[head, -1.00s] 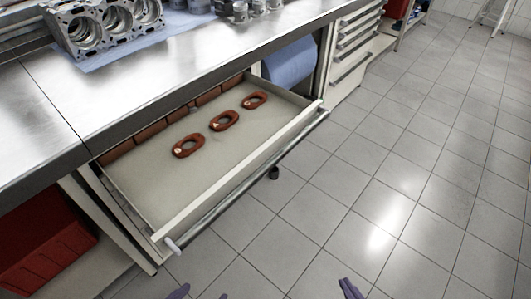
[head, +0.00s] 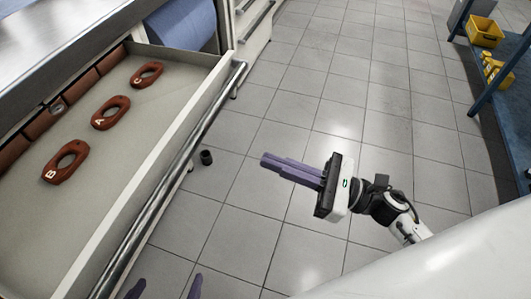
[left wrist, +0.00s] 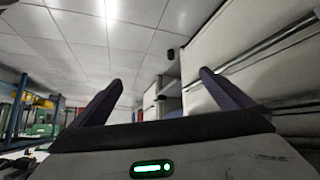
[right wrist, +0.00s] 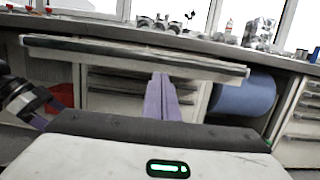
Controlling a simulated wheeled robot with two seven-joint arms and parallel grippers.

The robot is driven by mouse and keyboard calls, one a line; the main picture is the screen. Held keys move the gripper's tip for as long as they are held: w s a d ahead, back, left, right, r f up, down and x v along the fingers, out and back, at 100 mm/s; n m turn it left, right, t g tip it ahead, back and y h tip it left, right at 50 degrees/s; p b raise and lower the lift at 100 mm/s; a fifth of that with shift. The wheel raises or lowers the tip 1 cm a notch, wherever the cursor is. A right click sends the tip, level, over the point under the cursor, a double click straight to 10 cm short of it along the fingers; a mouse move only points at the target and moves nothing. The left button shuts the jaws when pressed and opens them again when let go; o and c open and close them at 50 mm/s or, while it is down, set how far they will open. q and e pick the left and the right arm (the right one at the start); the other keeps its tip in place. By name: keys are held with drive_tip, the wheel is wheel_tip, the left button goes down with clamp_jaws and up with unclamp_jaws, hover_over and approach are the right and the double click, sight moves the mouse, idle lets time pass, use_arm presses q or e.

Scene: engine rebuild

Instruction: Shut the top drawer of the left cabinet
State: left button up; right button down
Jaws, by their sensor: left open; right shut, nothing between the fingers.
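The top drawer (head: 125,185) stands pulled out at the left of the head view, with a long metal bar handle (head: 172,178) along its front. Three reddish-brown oval pieces marked B (head: 66,162), A (head: 110,113) and C (head: 147,75) lie in it. My left gripper (head: 165,287) is open at the bottom edge, near the handle's near end; only its fingertips show there. The left wrist view shows its spread, empty fingers beside a drawer front with a handle (left wrist: 285,45). My right gripper (head: 265,160) is shut and empty over the floor, right of the drawer. The right wrist view shows the handle (right wrist: 130,58) ahead.
A blue roll (head: 183,22) hangs under the worktop beyond the drawer. A blue shelf rack (head: 505,100) with yellow bins (head: 485,31) stands at the far right. In the right wrist view, engine parts stand on the worktop.

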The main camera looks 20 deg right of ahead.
drive_tip(key=p+x, duration=0.1)
drive_tip(key=x, duration=1.1)
